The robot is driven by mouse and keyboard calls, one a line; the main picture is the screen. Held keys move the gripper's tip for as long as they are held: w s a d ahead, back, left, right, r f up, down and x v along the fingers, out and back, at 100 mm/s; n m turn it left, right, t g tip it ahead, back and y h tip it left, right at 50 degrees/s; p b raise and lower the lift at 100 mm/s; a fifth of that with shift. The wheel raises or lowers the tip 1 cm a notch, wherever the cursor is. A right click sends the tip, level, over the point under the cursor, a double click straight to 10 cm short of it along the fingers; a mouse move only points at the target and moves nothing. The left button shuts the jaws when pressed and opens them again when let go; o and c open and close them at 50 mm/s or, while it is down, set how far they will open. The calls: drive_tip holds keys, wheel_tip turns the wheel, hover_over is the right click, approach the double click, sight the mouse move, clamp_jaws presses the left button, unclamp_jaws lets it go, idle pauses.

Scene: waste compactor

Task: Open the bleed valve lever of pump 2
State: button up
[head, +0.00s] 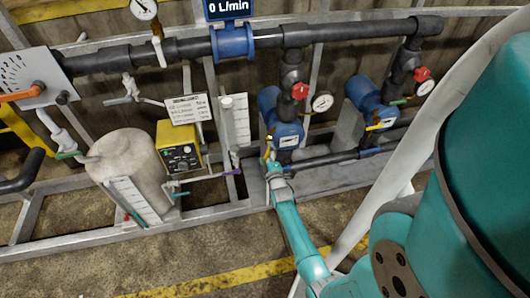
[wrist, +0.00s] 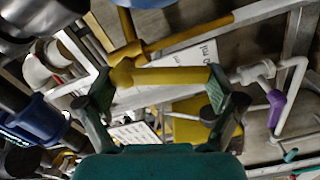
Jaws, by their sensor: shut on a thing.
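In the head view, two blue pumps stand side by side, the left pump (head: 287,132) and the right pump (head: 372,98); I cannot read which is pump 2. My gripper (head: 275,168) is at the low front of the left pump, at its small yellow bleed valve lever (head: 267,153). In the wrist view, the yellow valve piece (wrist: 170,76) lies across between the two fingers of my gripper (wrist: 160,82), which are shut on it. A thinner yellow rod (wrist: 190,36) runs up to the right behind it. The right pump has its own yellow lever (head: 380,126).
Red valve handles (head: 300,90) and gauges (head: 322,103) sit above the pumps. A dark pipe (head: 330,159) runs low to the right of my gripper. A yellow dosing unit (head: 178,147) and a pale tank (head: 130,165) stand to the left. The floor in front is clear.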

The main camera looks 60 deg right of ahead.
drive_tip(key=shift+s+d+f+n, duration=0.15)
drive_tip(key=shift+s+n, duration=0.05)
drive_tip(key=shift+n, duration=0.85)
drive_tip(key=shift+s+d+f+n, duration=0.1)
drive_tip(key=shift+s+d+n, duration=0.05)
drive_tip(key=shift+n, duration=0.9)
drive_tip(key=o, duration=1.3)
drive_tip(key=shift+o, duration=0.2)
drive_tip(key=shift+s, duration=0.1)
drive_tip(key=v, duration=1.2)
drive_tip(key=shift+a, duration=0.1)
